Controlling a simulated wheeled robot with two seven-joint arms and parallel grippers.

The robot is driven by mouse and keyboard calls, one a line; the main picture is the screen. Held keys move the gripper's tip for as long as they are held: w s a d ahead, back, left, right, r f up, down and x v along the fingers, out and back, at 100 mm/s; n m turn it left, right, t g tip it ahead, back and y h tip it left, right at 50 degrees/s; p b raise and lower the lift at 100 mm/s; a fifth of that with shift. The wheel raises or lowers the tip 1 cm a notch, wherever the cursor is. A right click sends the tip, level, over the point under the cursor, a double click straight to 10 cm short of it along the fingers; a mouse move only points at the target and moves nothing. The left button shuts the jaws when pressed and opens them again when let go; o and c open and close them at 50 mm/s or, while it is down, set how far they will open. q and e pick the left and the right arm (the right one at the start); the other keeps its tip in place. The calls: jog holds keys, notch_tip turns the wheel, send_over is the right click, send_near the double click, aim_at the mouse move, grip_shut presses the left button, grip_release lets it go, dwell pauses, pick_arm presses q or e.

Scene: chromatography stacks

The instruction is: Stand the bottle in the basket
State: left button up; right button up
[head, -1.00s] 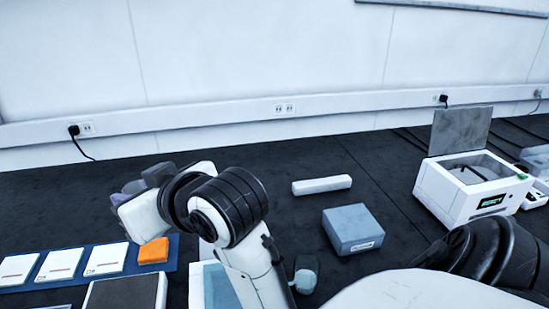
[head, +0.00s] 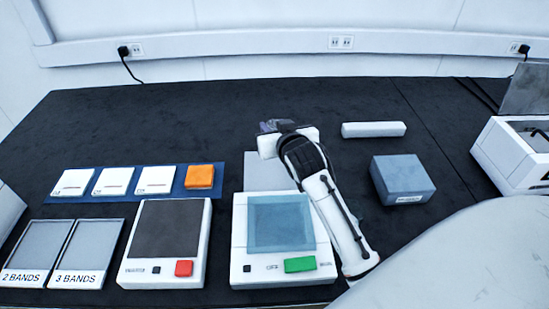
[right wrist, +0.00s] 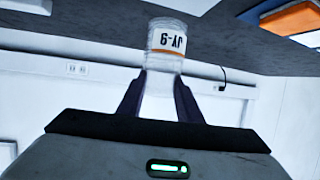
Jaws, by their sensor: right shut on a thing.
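My right gripper (head: 276,130) is over the middle of the black table in the head view, its jaws facing away from me. In the right wrist view my right gripper (right wrist: 160,92) is shut on a clear bottle (right wrist: 161,70) with a white and orange label; its dark fingers press both sides. That view shows the table at the top and the wall below. In the head view the bottle is not clearly seen. An open white box (head: 508,158) at the right edge has something dark inside; I cannot tell whether it is the basket. My left gripper is not in view.
A grey-blue block (head: 402,178) and a white bar (head: 373,129) lie right of the arm. An orange pad (head: 199,176) and white plates lie on a blue mat. Two devices (head: 164,240) (head: 283,272) and two labelled trays (head: 88,245) stand in front. The back left of the table is clear.

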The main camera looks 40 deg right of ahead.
jog(key=shift+f+b, duration=0.3)
jog(key=shift+f, duration=3.25)
jog(key=shift+f, duration=0.15)
jog(key=o, duration=1.2)
